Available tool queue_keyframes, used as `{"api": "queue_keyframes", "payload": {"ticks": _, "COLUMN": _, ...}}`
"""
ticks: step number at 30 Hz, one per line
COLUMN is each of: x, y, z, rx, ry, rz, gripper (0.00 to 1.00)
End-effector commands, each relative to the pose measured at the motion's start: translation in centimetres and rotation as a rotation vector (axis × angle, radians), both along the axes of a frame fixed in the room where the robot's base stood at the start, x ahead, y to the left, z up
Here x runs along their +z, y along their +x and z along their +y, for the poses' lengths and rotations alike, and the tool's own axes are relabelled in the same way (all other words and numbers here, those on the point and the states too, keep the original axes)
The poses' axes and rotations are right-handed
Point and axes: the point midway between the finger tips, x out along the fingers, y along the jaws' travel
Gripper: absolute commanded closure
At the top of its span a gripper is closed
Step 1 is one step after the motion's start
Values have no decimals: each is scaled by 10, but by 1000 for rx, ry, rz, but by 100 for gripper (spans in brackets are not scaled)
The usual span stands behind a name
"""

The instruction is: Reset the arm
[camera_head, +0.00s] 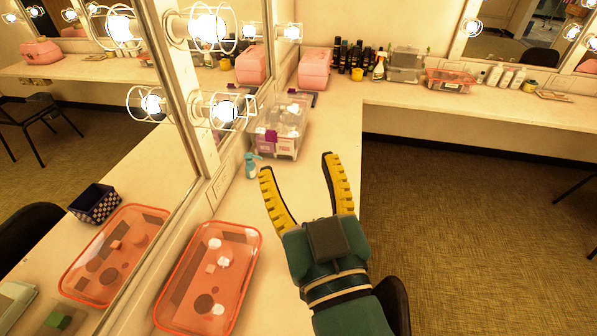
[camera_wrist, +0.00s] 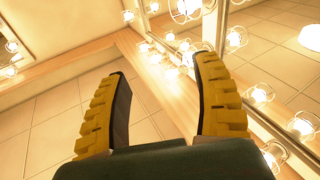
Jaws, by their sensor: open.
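My gripper (camera_head: 304,190) is dark green with yellow ridged fingers. It is raised over the counter (camera_head: 312,125), to the right of the orange tray. The fingers are spread apart with nothing between them. In the wrist view my gripper (camera_wrist: 162,95) is also open and empty, with tiled ceiling, wooden beams and lit bulbs beyond it, so it points upward.
An orange tray (camera_head: 176,308) with small pieces lies at the lower left, below the mirror (camera_head: 150,180). A teal bottle (camera_head: 251,166) and a clear bin (camera_head: 279,130) stand beyond it. A pink case (camera_head: 314,69) and several bottles line the back. A dark chair partly shows beside my arm.

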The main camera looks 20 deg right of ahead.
Motion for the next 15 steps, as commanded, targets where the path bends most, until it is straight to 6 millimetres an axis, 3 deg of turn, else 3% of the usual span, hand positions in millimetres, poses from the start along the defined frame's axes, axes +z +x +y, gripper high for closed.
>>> {"api": "queue_keyframes", "payload": {"ticks": 1, "x": 23, "y": -21, "z": 11, "rx": 10, "ry": 27, "rz": -80, "gripper": 34}}
{"api": "queue_keyframes", "payload": {"ticks": 3, "x": 44, "y": -43, "z": 18, "rx": 17, "ry": 58, "rz": -161, "gripper": 34}}
{"api": "queue_keyframes", "payload": {"ticks": 5, "x": 53, "y": -53, "z": 21, "rx": 20, "ry": 75, "rz": -197, "gripper": 34}}
{"api": "queue_keyframes", "payload": {"ticks": 15, "x": 61, "y": -57, "z": 20, "rx": 19, "ry": 80, "rz": -211, "gripper": 34}}
